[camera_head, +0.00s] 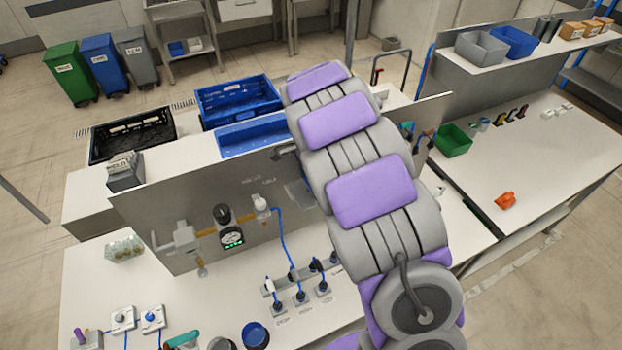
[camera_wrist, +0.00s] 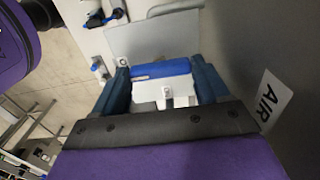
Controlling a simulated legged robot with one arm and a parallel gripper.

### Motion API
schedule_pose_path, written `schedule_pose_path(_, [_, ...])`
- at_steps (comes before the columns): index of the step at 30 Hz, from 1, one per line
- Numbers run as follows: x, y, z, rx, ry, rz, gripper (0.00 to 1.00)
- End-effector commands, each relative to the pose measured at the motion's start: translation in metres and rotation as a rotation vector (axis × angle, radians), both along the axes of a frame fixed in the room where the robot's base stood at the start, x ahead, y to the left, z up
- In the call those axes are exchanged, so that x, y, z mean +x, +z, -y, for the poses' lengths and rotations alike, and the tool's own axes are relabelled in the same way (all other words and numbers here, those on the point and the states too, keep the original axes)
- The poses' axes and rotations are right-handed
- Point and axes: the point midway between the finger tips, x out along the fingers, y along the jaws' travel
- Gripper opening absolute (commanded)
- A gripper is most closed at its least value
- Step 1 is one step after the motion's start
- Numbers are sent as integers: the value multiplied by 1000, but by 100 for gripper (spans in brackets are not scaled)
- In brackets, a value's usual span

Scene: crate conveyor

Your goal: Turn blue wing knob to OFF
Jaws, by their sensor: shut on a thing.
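The blue wing knob (camera_wrist: 162,69) shows in the wrist view as a blue bar across a white body (camera_wrist: 150,93). My gripper (camera_wrist: 158,73) has its two dark blue fingers at either end of the bar, shut on it. The finger pads hide the bar's ends. I cannot read an ON or OFF mark near the knob. A grey panel beside it carries a white label reading AIR (camera_wrist: 269,100). In the head view my purple and grey arm reaches over the grey upright panel (camera_head: 160,215) and hides the knob and my gripper.
A gauge (camera_head: 231,238) with fittings and a blue hose is on the panel. Plugs and switches (camera_head: 123,318) stand on the bench in front. Blue crates (camera_head: 238,100) and a black crate (camera_head: 133,138) stand behind. A green bin (camera_head: 453,139) is on the right bench.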

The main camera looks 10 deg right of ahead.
Motion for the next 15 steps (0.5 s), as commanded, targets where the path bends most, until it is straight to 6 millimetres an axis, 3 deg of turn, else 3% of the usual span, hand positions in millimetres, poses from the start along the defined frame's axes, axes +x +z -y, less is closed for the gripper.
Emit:
schedule_pose_path(8, [1,1,-1,2,0,4,99])
schedule_pose_path(15, [2,1,-1,1,0,3,100])
